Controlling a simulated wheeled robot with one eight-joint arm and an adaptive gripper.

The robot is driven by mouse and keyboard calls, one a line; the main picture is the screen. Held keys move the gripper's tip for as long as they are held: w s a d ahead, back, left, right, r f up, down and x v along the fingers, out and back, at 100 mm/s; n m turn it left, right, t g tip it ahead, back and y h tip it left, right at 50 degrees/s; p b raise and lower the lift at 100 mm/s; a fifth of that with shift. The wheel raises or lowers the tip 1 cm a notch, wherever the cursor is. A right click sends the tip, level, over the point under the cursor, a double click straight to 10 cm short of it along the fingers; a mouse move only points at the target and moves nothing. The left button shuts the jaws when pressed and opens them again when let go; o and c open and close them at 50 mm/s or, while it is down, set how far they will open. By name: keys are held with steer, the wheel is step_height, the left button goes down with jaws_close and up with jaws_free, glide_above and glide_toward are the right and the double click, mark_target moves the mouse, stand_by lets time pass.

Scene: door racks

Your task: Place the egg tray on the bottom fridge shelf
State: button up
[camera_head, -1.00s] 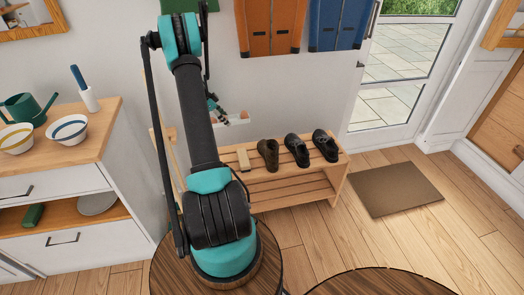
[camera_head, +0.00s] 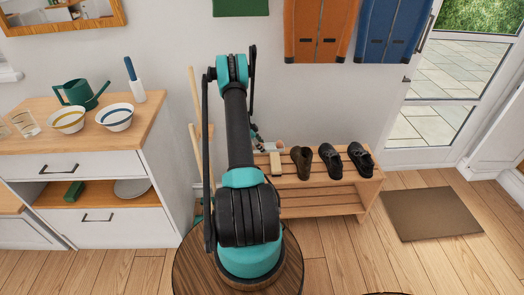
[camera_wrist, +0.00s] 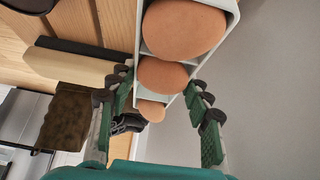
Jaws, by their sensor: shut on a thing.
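The egg tray (camera_wrist: 228,25) is pale grey and narrow, with several brown eggs (camera_wrist: 183,28) in a row. In the wrist view it reaches from my gripper (camera_wrist: 162,88) to the top edge, and the fingers are shut on its near end from both sides. In the head view my gripper (camera_head: 257,139) is mostly hidden behind my arm, and a small part of the tray (camera_head: 268,149) shows beyond it, in front of the wall above the bench. No fridge or fridge shelf is in view.
A wooden bench (camera_head: 320,196) with shoes (camera_head: 330,158) stands by the wall beyond my arm. A white cabinet (camera_head: 100,165) with bowls (camera_head: 115,117) and a green watering can (camera_head: 78,93) is at left. A doormat (camera_head: 430,213) lies before the glass door. Floor at right is clear.

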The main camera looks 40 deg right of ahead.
steer(key=shift+f, duration=1.45)
steer(key=o, duration=1.2)
steer(key=shift+f, duration=0.1)
